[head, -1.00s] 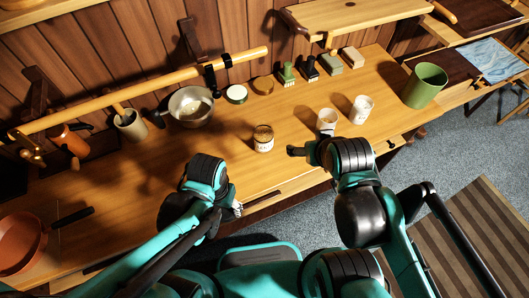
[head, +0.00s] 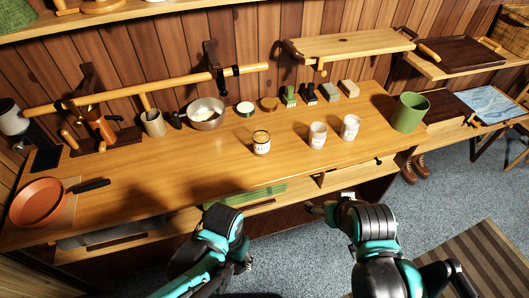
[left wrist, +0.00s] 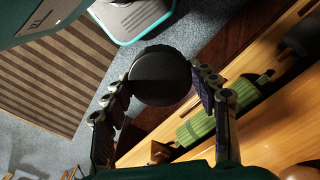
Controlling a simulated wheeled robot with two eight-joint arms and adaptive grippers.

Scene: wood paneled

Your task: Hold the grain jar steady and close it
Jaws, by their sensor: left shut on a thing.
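The grain jar (head: 261,143) stands upright on the bench, clear with a pale label and brownish top; I cannot tell whether that is grain or a cover. My left gripper (head: 243,262) is low in front of the bench, mostly hidden by its own wrist. In the left wrist view its fingers (left wrist: 162,82) are shut on a dark round disc (left wrist: 160,75), which looks like a lid. My right gripper (head: 322,208) is in front of the bench, apart from the jar; its opening is unclear. Neither gripper touches the jar.
Two pale jars (head: 317,135) (head: 350,127) stand right of the grain jar. A green bin (head: 409,112) stands right. The bench front is clear.

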